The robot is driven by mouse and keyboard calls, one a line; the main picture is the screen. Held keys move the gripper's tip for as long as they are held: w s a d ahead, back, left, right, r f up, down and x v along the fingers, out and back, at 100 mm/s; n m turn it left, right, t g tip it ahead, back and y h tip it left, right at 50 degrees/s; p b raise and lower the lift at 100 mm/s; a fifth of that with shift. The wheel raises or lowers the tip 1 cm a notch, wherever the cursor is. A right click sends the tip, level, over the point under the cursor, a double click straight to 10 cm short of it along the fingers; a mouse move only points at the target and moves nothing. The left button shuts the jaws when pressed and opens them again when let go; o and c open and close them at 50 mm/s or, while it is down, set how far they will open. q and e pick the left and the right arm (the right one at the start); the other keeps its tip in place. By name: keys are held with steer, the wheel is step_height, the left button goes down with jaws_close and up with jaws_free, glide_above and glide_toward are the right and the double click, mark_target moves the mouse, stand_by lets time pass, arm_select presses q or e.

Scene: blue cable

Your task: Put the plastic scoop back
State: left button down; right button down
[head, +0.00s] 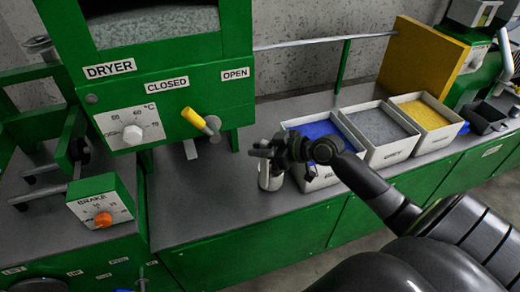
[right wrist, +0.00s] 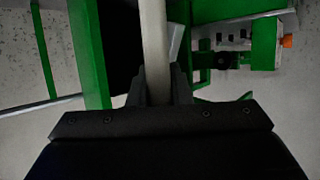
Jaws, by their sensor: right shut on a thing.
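My right gripper (head: 262,152) is above the grey bench, in front of the blue-filled bin. In the right wrist view its fingers (right wrist: 158,92) are closed on a pale, straight handle (right wrist: 154,40), which runs away between them. In the head view a pale, shiny, rounded piece (head: 270,179) hangs just below the gripper. It may be part of the held thing, but the gripper hides where they join. I cannot tell for sure that it is the plastic scoop. My left gripper is not in view.
White bins with blue (head: 318,130), grey (head: 378,126) and yellow (head: 427,112) granules stand right of the gripper. A black tray (head: 484,118) stands at far right. The green dryer (head: 240,50) with a yellow-handled lever (head: 196,119) is left. The bench (head: 215,205) is clear below it.

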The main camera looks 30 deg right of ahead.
steer(key=shift+f, duration=0.25)
steer(key=c, duration=1.8)
jaws_free()
steer(key=shift+f, duration=0.1)
steer(key=o, duration=0.5)
steer(key=shift+r, duration=0.2)
steer(key=v, duration=1.2)
